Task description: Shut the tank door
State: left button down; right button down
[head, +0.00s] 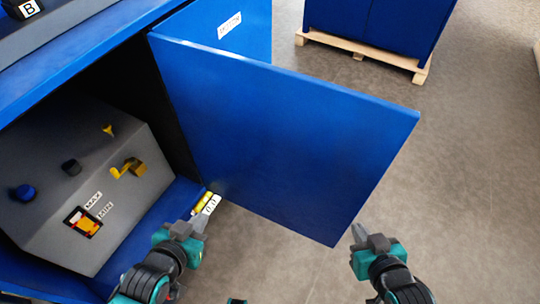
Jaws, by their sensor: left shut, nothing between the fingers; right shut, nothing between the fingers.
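The blue tank door (285,130) stands wide open in the head view, hinged on its left side and swung out over the floor. Behind it, the open cabinet shows a grey tank (75,180) with a MAX/MIN level window, a yellow part and a blue cap. My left gripper (202,219) is shut and empty, low near the cabinet's bottom edge and left of the door's lower edge. My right gripper (357,231) is shut and empty, just right of the door's lower right corner; I cannot tell whether it touches the door.
The cabinet's blue top (75,45) runs along the upper left, with a dark block labelled B on it. A small yellow and white item (207,203) lies at the cabinet's bottom edge. Another blue cabinet on a wooden pallet (362,47) stands behind. The grey floor at right is clear.

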aim_at(304, 154)
jog(key=k+l+u, duration=0.15)
jog(key=l+u, duration=0.2)
jog(key=k+l+u, duration=0.3)
jog(key=l+u, duration=0.3)
jog(key=l, duration=0.15)
jog(key=l+u, duration=0.85)
jog(key=l, duration=0.5)
jog(key=l+u, duration=0.3)
jog(key=l, duration=0.25)
jog(key=l+u, duration=0.3)
jog(key=l, duration=0.25)
jog(key=k+l+u, duration=0.25)
jog(key=l, duration=0.25)
jog(key=i+l+z, duration=0.1)
jog(key=l+z, duration=0.2)
jog(key=l, duration=0.45)
